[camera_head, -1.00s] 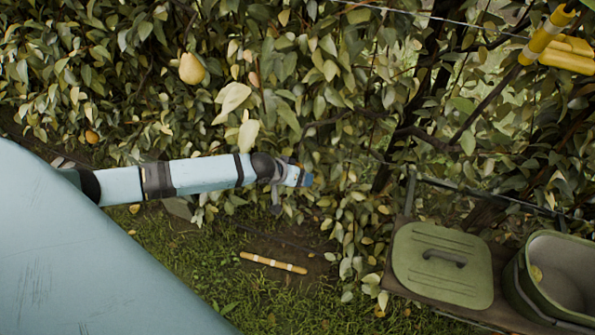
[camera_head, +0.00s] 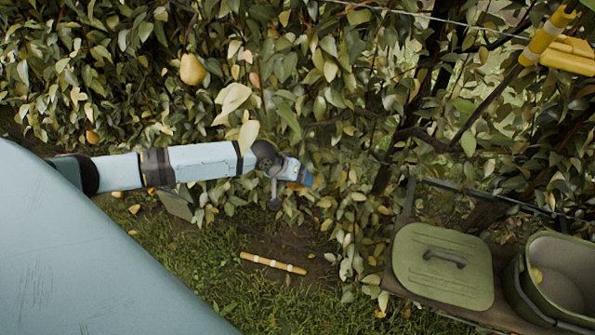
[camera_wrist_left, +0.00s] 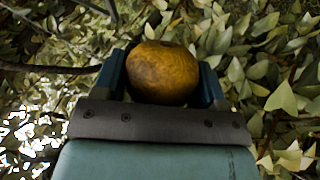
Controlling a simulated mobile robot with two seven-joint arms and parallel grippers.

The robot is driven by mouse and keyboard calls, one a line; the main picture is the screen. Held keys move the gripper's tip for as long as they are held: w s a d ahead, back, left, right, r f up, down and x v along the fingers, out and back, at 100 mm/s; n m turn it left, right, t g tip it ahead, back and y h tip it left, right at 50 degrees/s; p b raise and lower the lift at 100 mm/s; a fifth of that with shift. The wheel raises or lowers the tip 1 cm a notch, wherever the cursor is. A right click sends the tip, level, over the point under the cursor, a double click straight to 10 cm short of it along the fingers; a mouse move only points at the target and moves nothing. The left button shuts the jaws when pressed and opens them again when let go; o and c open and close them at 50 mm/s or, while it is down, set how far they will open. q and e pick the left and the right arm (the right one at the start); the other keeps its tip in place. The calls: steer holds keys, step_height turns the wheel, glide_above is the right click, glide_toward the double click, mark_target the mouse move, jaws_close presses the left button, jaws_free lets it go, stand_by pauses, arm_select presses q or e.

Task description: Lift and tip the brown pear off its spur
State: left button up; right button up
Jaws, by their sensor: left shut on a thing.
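The brown pear (camera_wrist_left: 162,72) sits between the two blue-grey fingers of my left gripper (camera_wrist_left: 165,78) in the left wrist view. It is round, with mottled golden-brown skin and a darker patch on its upper side. The gripper is shut on it. The pear's spur and stalk cannot be made out. In the head view my left gripper (camera_head: 304,178) reaches into the lower leaves of the hedge-like tree, and the pear is hidden there. My right gripper is not in view.
A yellow pear (camera_head: 192,69) hangs among leaves at upper left. A green lid (camera_head: 443,264) and an open green bin (camera_head: 560,275) stand at lower right. A banded stick (camera_head: 273,263) lies on the ground. Yellow bars (camera_head: 553,45) show at top right. Leaves crowd the gripper.

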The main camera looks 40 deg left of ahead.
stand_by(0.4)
arm_select(q)
steer(key=s+d, duration=0.1)
steer(key=s, duration=0.2)
steer(key=s+d+f, duration=0.1)
steer(key=shift+s+d, duration=0.15)
steer(key=shift+d, duration=0.15)
stand_by(0.4)
